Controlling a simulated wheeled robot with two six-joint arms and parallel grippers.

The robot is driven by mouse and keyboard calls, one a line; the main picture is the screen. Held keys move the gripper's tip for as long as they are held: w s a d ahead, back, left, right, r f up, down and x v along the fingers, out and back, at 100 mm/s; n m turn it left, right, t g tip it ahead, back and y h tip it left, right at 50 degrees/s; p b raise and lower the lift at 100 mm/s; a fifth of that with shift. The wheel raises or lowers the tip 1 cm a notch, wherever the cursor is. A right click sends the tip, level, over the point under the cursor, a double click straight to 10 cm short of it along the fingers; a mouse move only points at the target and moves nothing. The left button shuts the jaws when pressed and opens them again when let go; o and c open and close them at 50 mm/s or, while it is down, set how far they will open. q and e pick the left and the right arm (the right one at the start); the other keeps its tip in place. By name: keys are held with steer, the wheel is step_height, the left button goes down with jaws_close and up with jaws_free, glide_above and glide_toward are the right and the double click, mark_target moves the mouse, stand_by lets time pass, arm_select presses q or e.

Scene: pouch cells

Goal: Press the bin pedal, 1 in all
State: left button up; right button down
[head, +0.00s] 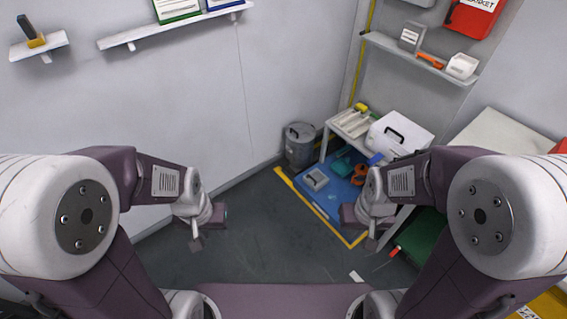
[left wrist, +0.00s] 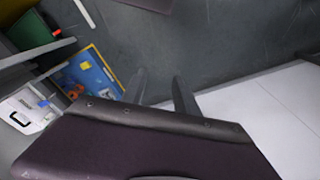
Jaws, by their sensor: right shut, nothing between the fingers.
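The bin does not show in that view. My right gripper (head: 371,243) is shut and empty, right of the bin and nearer to me.
A white table (head: 352,124) right of the bin carries a white case (head: 399,134). A blue mat (head: 335,193) with several items lies below. Yellow tape (head: 287,180) edges it. A green box (head: 422,236) stands at the right. The middle floor is clear.

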arm_select(q)
jaws_close()
stand_by(1.5)
